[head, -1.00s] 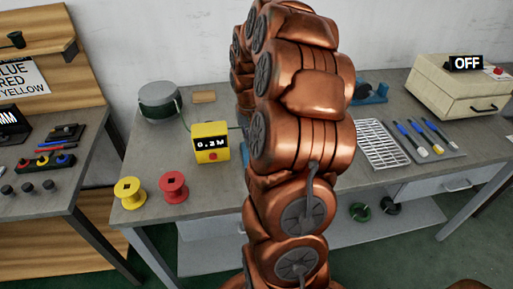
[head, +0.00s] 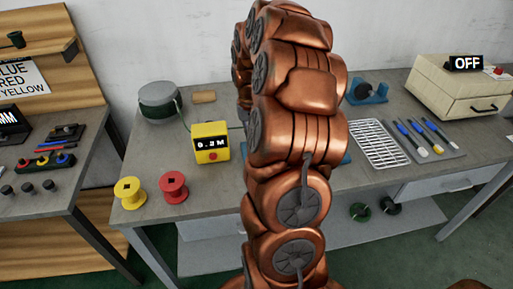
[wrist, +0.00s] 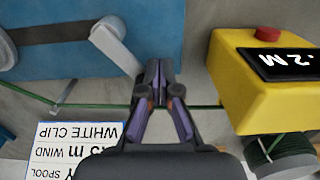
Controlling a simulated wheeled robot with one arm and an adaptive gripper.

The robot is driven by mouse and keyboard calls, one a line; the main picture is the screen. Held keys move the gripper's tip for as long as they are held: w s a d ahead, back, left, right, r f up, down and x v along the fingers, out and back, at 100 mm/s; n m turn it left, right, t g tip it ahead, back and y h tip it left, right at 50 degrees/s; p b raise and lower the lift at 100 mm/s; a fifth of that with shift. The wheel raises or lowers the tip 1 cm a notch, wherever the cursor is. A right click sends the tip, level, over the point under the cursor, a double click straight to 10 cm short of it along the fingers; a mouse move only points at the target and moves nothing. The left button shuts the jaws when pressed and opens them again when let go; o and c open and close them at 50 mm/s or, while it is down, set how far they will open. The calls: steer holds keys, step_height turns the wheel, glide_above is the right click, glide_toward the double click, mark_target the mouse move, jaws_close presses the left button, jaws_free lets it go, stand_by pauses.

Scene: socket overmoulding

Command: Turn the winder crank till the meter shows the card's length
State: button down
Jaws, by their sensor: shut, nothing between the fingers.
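The blue winder (wrist: 150,22) fills the upper left of the wrist view. Its grey crank (wrist: 55,33) runs right to a pale handle (wrist: 115,46) that slants down towards my fingertips. My gripper (wrist: 158,72) is shut and empty beside the handle's end; I cannot tell if they touch. The yellow meter (wrist: 230,75) is at the right, its display ending in ".2 M"; in the head view the meter (head: 211,155) reads 0.2M. The card (wrist: 75,150) lies upside down at lower left, with WHITE CLIP, WIND and SPOOL; its length shows only partly, ending in "5 m". My arm hides most of the winder in the head view.
A green wire (wrist: 205,107) crosses beneath my fingers to the meter. Yellow (head: 129,192) and red (head: 173,187) spools stand at the bench's front left. A large dark reel (head: 159,100) stands behind. A white rack (head: 380,145) and several tools lie to the right.

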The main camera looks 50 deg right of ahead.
steer(key=shift+d, duration=0.1)
steer(key=shift+w+d, duration=0.2)
steer(key=shift+d, duration=0.6)
steer(key=shift+d, duration=0.9)
steer(key=shift+s+d+b, duration=0.3)
steer(key=shift+d, duration=0.75)
